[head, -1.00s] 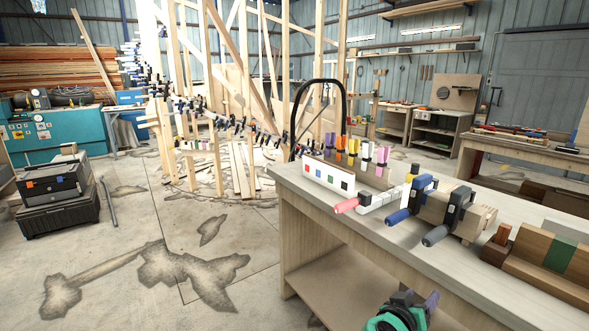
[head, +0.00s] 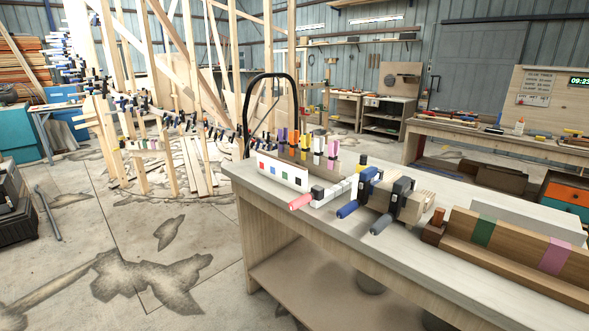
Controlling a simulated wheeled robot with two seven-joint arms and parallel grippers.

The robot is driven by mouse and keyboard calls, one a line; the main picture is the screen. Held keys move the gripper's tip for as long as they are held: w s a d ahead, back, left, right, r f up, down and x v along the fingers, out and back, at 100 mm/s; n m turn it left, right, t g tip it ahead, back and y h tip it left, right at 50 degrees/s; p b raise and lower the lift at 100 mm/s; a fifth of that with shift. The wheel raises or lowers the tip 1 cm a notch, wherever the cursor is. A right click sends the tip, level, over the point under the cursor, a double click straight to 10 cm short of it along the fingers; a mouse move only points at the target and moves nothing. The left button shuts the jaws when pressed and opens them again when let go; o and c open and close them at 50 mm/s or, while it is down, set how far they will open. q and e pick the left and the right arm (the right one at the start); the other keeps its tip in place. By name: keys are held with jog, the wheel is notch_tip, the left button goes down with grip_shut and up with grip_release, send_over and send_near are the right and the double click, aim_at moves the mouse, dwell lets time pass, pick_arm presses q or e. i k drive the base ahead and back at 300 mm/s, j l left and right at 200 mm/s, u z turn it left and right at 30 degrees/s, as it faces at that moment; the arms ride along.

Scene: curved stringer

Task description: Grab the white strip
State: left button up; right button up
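No separate thing is clearly recognisable as a white strip. Several white things are on the workbench (head: 330,240): a white block (head: 282,178) with coloured squares on its front, and a white clamp (head: 326,198) with a red handle just to its right. A row of coloured clamps (head: 306,146), among them a white or pale one, stands upright behind the block. To the right lies a long wooden piece (head: 520,246) with green and pink bands. Neither of my grippers is in view.
A blue-handled clamp (head: 362,190) and a dark-handled clamp (head: 398,200) sit on a wood block, handles over the bench's front edge. A black hoop (head: 270,80) rises behind the bench. A timber frame stands at the back left.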

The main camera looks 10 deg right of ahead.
aim_at(573, 237)
jog(key=z, duration=1.85)
